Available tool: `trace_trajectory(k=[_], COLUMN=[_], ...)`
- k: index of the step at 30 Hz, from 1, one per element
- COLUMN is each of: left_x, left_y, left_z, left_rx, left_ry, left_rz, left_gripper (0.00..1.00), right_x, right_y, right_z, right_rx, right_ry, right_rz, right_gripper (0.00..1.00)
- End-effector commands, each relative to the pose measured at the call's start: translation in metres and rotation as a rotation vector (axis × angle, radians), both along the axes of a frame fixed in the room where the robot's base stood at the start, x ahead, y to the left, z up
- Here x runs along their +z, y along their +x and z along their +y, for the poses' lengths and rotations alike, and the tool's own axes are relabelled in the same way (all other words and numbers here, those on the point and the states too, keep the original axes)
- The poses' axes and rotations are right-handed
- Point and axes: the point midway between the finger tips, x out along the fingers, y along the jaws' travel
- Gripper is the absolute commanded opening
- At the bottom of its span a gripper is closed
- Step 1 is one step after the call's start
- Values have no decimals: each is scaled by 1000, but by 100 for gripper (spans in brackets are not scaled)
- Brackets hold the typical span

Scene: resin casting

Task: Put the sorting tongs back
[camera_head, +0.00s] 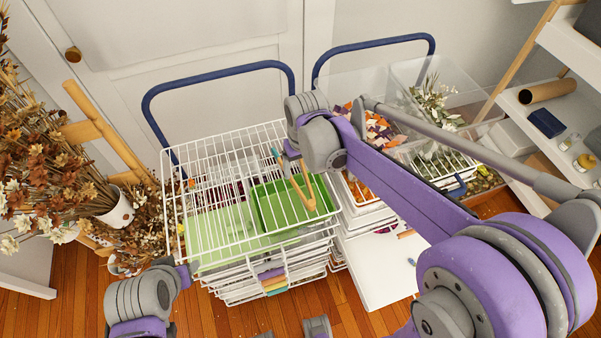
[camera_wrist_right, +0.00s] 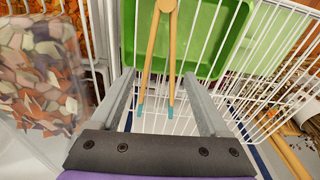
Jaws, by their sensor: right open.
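The wooden sorting tongs (camera_head: 309,196) with blue-green tips are over the right side of the white wire basket stack (camera_head: 215,160), near a green tray (camera_head: 265,208). In the right wrist view the tongs (camera_wrist_right: 153,55) lie between the spread fingers of my right gripper (camera_wrist_right: 159,78), tips toward the palm. The gripper is open, with gaps between each finger and the tongs. I cannot tell whether the tongs rest on the wires. In the head view the right wrist partly hides this gripper. My left arm shows at lower left; its gripper cannot be made out.
A clear bin (camera_head: 440,90) of coloured chips and white flowers stands right of the baskets. Dried flowers in a white pot (camera_head: 118,208) stand at left. Blue cart handles (camera_head: 218,75) rise behind. A white shelf (camera_head: 545,105) is at right. Some wooden floor in front is bare.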

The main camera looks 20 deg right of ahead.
Motion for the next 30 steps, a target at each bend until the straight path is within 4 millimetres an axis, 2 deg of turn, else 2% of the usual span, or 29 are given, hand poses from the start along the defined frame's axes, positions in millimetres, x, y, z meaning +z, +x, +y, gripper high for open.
trace_trajectory(k=[1, 6, 10, 15, 17, 20, 24, 27, 30], left_x=[2, 6, 7, 8, 8, 8, 8, 8, 8], left_y=[1, 2, 2, 3, 3, 3, 3, 3, 3], left_z=[0, 0, 0, 0, 0, 0, 0, 0, 0], left_rx=[0, 0, 0, 0, 0, 0, 0, 0, 0], left_ry=[0, 0, 0, 0, 0, 0, 0, 0, 0], left_rz=[-1, -4, -5, -5, -5, -5, -5, -5, -5], left_gripper=[50, 50, 50, 50, 50, 50, 50, 50, 50], right_x=[13, 48, 65, 74, 74, 69, 52, 35, 20], right_y=[-2, -6, -7, -14, -24, -51, -100, -131, -153], right_z=[0, 0, -1, -2, -5, -12, -23, -29, -33], right_rx=[0, 0, 0, -3, -8, -22, -49, -66, -78], right_ry=[0, 0, 0, 1, 2, 6, 11, 14, 15], right_rz=[0, 0, 0, -10, -29, -85, -190, -261, -316], right_gripper=[79, 79, 79, 79, 79, 79, 79, 79, 79])
